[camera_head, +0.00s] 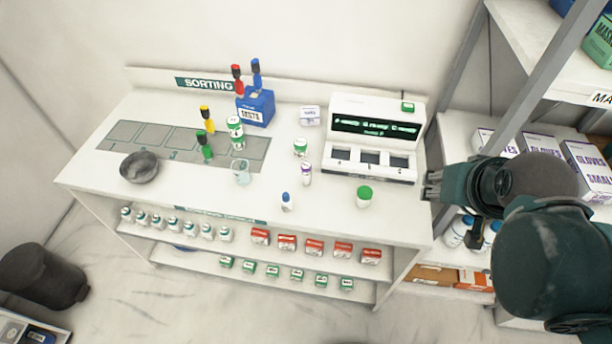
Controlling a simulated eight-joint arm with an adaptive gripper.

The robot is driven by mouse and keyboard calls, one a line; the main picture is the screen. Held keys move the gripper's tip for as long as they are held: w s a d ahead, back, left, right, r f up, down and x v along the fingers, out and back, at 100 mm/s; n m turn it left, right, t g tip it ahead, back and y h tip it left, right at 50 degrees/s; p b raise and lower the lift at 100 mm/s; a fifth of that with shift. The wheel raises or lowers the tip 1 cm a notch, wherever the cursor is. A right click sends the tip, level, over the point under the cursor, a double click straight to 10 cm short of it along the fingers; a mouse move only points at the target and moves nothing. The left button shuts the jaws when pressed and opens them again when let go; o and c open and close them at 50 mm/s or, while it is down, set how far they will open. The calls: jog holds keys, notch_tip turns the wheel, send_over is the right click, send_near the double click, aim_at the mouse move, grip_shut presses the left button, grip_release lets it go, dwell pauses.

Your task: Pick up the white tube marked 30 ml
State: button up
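On the white sorting counter (180,205), a small white tube with a purple marking (306,175) stands upright left of the white dispensing machine. A white bottle with a blue cap (287,203) stands nearer the front edge. Any 30 ml marking is too small to read, so I cannot tell which one bears it. My gripper (431,186) is at the counter's right end, right of the machine and apart from both. Its fingers are small and seen edge-on, so their opening is unclear. I see nothing held in it.
Green-capped containers (364,197) (300,147) stand close by. A clear beaker (241,174), a dark bowl (139,168) and a blue box (257,109) are further left. The machine (374,140) stands behind on the right. The counter's front right is mostly clear. Shelves with glove boxes (543,148) flank my arm.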

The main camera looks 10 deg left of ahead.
jog(key=w+a+m+g+p, duration=0.2)
jog(key=w+a+m+p, duration=0.15)
jog(key=w+a, duration=0.3)
jog(key=m+g+p, duration=0.5)
jog(key=m+p, duration=0.1)
jog(key=m, duration=0.4)
send_near(306, 165)
jog(key=shift+n, duration=0.25)
jog(key=f, duration=0.6)
jog(key=shift+w+d+f, duration=0.15)
jog(key=shift+d+f, duration=0.15)
jog(key=shift+f, duration=0.05)
jog(key=shift+a+f, duration=0.5)
jog(key=shift+f, duration=1.3)
